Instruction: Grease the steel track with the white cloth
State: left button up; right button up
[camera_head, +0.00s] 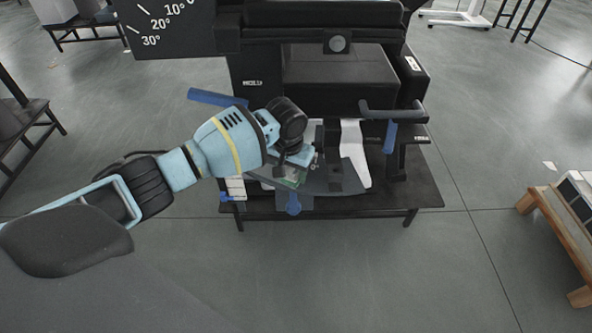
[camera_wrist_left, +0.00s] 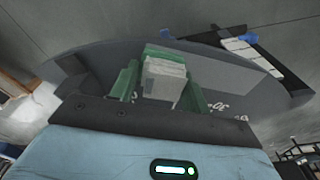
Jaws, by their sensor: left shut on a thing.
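My left gripper (camera_head: 290,179) reaches in from the left to the front of a black machine. In the left wrist view its green fingers (camera_wrist_left: 165,82) are shut on a folded, pale grey-white block, which looks like the white cloth (camera_wrist_left: 165,76). The cloth is hardly visible in the head view. Below the gripper lies a dark grey curved plate (camera_head: 318,184) with white degree marks, also in the left wrist view (camera_wrist_left: 95,72); it may be the steel track. I cannot tell whether the cloth touches it. My right gripper is not in view.
The machine (camera_head: 340,75) stands on a low dark table (camera_head: 415,192). Blue levers (camera_head: 217,97) and a black handle (camera_head: 393,112) stick out near the arm. A white sheet (camera_head: 353,145) lies right of the gripper. A wooden stand (camera_head: 560,235) is at right; the front floor is clear.

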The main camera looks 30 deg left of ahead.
aim_at(270, 172)
pick_arm(q)
jog(key=shift+a, duration=0.15)
jog(key=shift+s+a+p, duration=0.1)
jog(key=shift+a+p, duration=0.35)
jog(key=shift+a, duration=0.25)
jog(key=shift+a+f+p, duration=0.2)
jog(key=shift+a+p, duration=0.1)
jog(key=shift+a, duration=0.5)
jog(key=shift+s, duration=0.1)
jog(key=shift+a, duration=0.1)
jog(key=shift+a+r+p, duration=0.1)
jog(key=shift+a+p, duration=0.35)
jog(key=shift+a, duration=1)
jog(key=shift+a+p, duration=0.15)
jog(key=shift+p, duration=0.15)
